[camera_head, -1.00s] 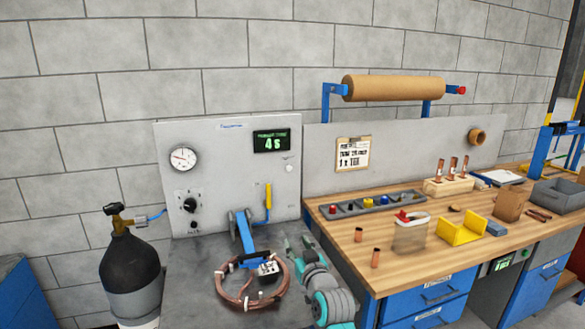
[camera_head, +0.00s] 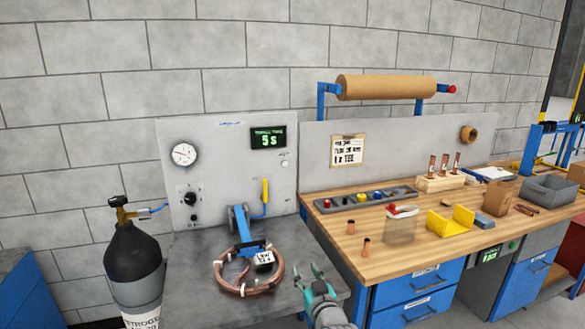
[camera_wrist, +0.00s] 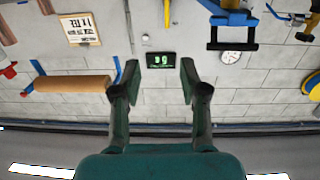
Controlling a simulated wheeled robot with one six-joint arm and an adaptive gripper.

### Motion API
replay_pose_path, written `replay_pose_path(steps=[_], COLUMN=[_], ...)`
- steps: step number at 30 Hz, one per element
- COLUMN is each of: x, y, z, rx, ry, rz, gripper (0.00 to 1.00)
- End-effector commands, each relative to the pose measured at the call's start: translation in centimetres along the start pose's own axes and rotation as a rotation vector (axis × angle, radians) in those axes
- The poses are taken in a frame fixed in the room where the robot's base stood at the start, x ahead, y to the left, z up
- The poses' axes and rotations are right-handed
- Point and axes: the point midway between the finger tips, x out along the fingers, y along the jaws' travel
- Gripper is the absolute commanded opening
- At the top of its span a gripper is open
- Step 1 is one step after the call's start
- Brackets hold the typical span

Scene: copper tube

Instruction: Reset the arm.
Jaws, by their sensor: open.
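My gripper (camera_head: 306,276) is teal with grey fingers and is low at the right of the grey bench, in front of the wooden bench's left edge. Its fingers are apart with nothing between them. In the wrist view my gripper (camera_wrist: 157,78) is also open and empty, with the wall and an upside-down timer display (camera_wrist: 160,60) beyond it. The copper coil (camera_head: 248,277) lies on the grey bench left of my gripper, apart from it, with a tag on it. The lower part of my arm runs out of the picture.
A black gas cylinder (camera_head: 133,262) stands at the left. The wooden bench (camera_head: 400,262) at the right holds a pouch (camera_head: 401,226), a yellow holder (camera_head: 451,221), short copper tubes (camera_head: 366,247) and a grey tray (camera_head: 549,188). A gauge panel (camera_head: 228,150) stands behind the coil.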

Motion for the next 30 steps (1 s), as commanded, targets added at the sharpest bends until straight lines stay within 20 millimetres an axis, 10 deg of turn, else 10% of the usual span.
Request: replay_pose_path(steps=[8, 18, 30], x=[-6.4, -19.2, -35.2], y=[0.8, 1.6, 1.1], z=[6.8, 15.4, 20.0], rx=[0.012, 0.024, 0.034], ry=[-0.032, -0.081, -0.133], rz=[0.040, 0.109, 0.177], gripper=[0.44, 0.44, 0.44])
